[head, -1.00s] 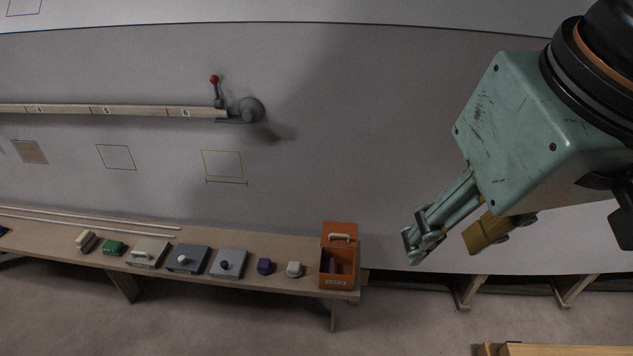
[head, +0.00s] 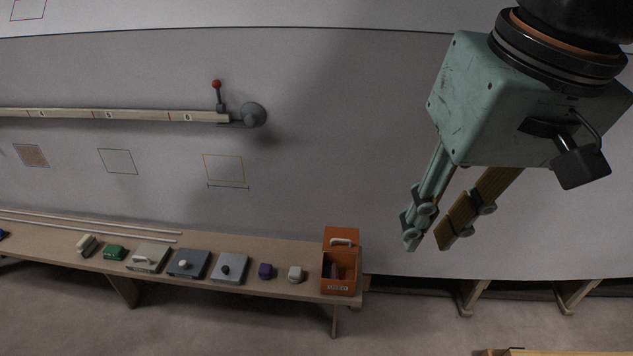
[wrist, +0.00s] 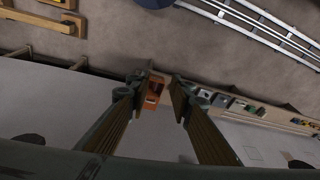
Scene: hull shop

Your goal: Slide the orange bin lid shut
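The orange bin (head: 339,286) stands at the right end of the low bench. Its orange lid (head: 341,236), with a pale handle (head: 342,242), sits at the back of the bin, and the front part is uncovered. A dark purplish thing (head: 334,271) shows inside. My gripper (head: 425,247) hangs in the air to the right of the bin, apart from it, with its fingers spread and nothing between them. In the wrist view the bin (wrist: 152,98) shows small and far off, between the two fingertips of my gripper (wrist: 155,84).
A rail with a red-knobbed lever (head: 217,84) is on the hull wall above. The air between gripper and bin looks clear.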

